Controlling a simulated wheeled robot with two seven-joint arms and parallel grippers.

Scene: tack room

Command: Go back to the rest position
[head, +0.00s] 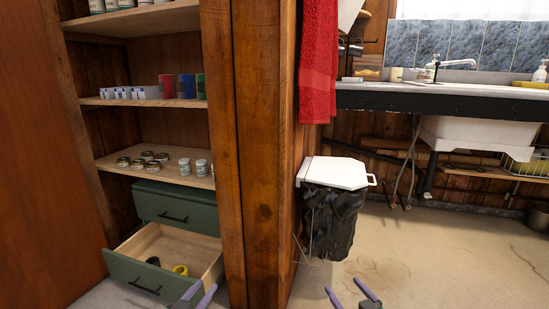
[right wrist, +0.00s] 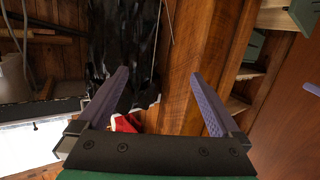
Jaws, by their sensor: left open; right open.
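My left gripper (head: 194,296) shows at the bottom edge of the head view, in front of the open drawer. Its two purple fingers are apart with nothing seen between them. My right gripper (head: 350,293) is at the bottom edge further right, over the bare floor, its fingers spread. In the right wrist view the right gripper (right wrist: 160,95) is open and empty, with the wooden post (right wrist: 185,60) and the black bin bag (right wrist: 115,40) beyond it. The rest of both arms is out of the head view.
A green drawer (head: 135,277) stands open with a black and a yellow item inside. Shelves (head: 155,178) above hold jars, boxes and cups. A white-lidded bin (head: 335,173) hangs beside the wooden post (head: 258,150). A sink (head: 480,133) is at right. The floor (head: 450,250) is clear.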

